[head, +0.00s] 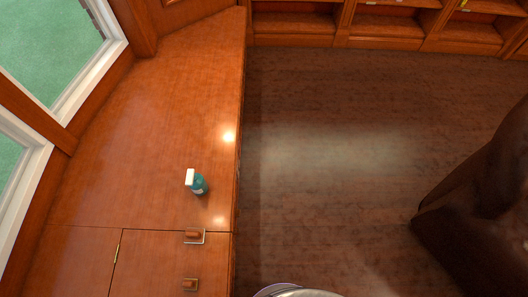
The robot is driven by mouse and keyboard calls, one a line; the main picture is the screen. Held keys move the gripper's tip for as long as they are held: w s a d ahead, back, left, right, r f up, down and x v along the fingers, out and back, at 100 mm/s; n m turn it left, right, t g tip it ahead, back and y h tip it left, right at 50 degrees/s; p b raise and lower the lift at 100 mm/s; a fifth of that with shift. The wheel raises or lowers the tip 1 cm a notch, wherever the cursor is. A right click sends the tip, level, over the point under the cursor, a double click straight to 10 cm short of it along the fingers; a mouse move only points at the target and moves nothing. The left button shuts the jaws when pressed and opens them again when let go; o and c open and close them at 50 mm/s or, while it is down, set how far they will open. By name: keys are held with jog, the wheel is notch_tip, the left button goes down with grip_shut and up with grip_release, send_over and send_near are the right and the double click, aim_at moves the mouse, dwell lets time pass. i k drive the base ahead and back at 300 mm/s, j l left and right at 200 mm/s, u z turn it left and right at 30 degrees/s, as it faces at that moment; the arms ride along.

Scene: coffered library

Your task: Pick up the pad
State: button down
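No thing that I can clearly tell to be a pad shows in the head view. The one loose object is a small teal item with a white end (197,183), like a small bottle, on the reddish wooden counter (160,130) near its right edge. It casts a short shadow, and nothing touches it but the counter.
Two handle-like fittings (194,236) sit on the counter's near panel. Windows (90,85) line the left. Dark floor (330,180) lies open to the right of the counter. A dark brown piece of furniture (480,200) stands at right, with shelves (390,28) at the back.

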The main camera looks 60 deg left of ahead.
aim_at(192, 235)
jog(key=u, duration=3.55)
jog(key=l+u, duration=0.1)
jog(key=u, duration=0.35)
jog(key=i+l+u, duration=0.1)
jog(key=u, duration=0.35)
jog(key=l+u, duration=0.2)
jog(key=u, duration=0.25)
